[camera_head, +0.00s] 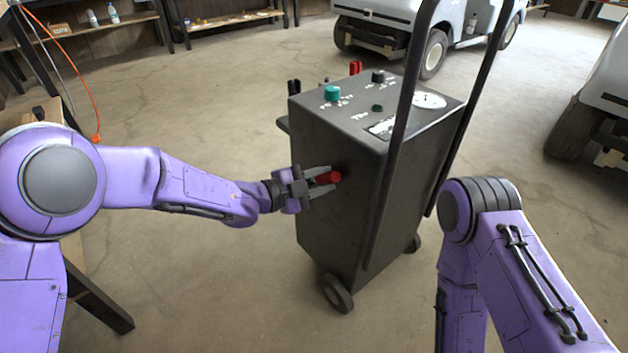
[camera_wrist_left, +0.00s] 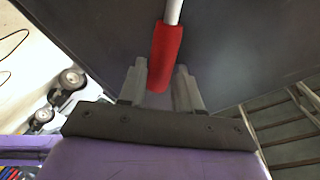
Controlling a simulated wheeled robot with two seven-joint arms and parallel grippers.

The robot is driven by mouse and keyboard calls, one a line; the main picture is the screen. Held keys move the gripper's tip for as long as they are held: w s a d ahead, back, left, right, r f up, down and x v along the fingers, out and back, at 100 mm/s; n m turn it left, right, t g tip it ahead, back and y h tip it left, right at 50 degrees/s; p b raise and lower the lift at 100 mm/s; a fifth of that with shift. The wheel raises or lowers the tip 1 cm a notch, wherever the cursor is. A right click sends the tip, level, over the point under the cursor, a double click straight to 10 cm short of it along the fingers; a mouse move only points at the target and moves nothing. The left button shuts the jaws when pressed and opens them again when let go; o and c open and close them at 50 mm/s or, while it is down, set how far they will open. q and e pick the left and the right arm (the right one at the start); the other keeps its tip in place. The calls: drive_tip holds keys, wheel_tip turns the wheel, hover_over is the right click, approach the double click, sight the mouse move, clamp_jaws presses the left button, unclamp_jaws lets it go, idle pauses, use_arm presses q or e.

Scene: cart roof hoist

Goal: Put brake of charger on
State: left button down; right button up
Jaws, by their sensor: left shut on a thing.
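The charger (camera_head: 345,215) is a dark grey upright box on small wheels in the middle of the head view. A red handle (camera_head: 329,178), likely the brake lever, sticks out from its side. In the left wrist view the red grip (camera_wrist_left: 165,57) sits on a pale rod against the dark panel. My left gripper (camera_head: 322,180) is at this handle with a finger on each side, shut on it; it also shows in the left wrist view (camera_wrist_left: 160,92). My right arm is in the head view at the lower right, but its gripper is out of view.
The charger's tall push bar (camera_head: 402,110) rises on its right side. White carts (camera_head: 415,22) stand behind and at the right edge. A bench with an orange cable (camera_head: 88,95) is at the left. The concrete floor around the charger is clear.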

use_arm(q)
drive_tip(key=shift+s+d+f, duration=0.15)
drive_tip(key=shift+s, duration=0.05)
drive_tip(key=c, duration=0.8)
unclamp_jaws()
drive_tip(key=shift+w, duration=0.1)
drive_tip(key=shift+a, duration=0.25)
drive_tip(key=p+v, duration=0.2)
drive_tip(key=v, duration=0.8)
drive_tip(key=shift+a, duration=0.1)
